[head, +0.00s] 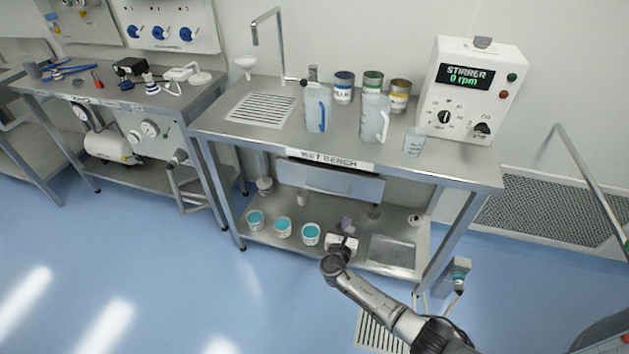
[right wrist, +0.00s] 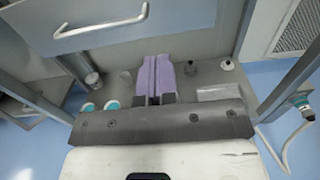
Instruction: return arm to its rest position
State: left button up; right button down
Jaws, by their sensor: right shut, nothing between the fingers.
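My right gripper (head: 346,224) is in front of the lower shelf of the wet bench (head: 320,163) in the head view, its arm coming in from the bottom right. In the right wrist view its two purple fingers (right wrist: 155,80) lie side by side, shut with nothing between them. The fingers point toward the lower shelf, below the bench's drawer (right wrist: 100,20). I cannot tell how far they are from the shelf. My left gripper is not in view.
Several tubs with teal tops (head: 283,227) stand on the lower shelf, left of the gripper. A metal tray (head: 393,252) lies to its right. Jugs (head: 375,119), cans and a stirrer box (head: 472,90) stand on the bench top. The blue floor (head: 200,290) at the left is clear.

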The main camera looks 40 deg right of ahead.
jog(key=s+a+r+m+g+y, duration=0.2)
jog(key=s+a+r+m+y, duration=0.35)
jog(key=m, duration=0.65)
jog(key=s+a+r+m+g+y, duration=0.2)
jog(key=a+r+m+y, duration=0.3)
jog(key=a+m, duration=0.5)
jog(key=s+a+r+m+y+p, duration=0.1)
jog(key=s+a+y, duration=0.15)
jog(key=s, duration=0.45)
jog(key=s+a+r+y+p, duration=0.1)
jog(key=s+a+r, duration=0.15)
jog(key=s, duration=0.35)
jog(key=s+f+g, duration=0.2)
jog(key=s+f, duration=0.2)
jog(key=s, duration=0.4)
jog(key=s+f+g, duration=0.2)
jog(key=s+f, duration=0.3)
jog(key=s, duration=0.3)
notch_tip(320, 180, up, 38)
jog(key=p, duration=3.8)
jog(key=shift+s+a+r+m+p, duration=0.15)
jog(key=shift+a+r+m+p, duration=0.1)
jog(key=shift+m+p, duration=0.15)
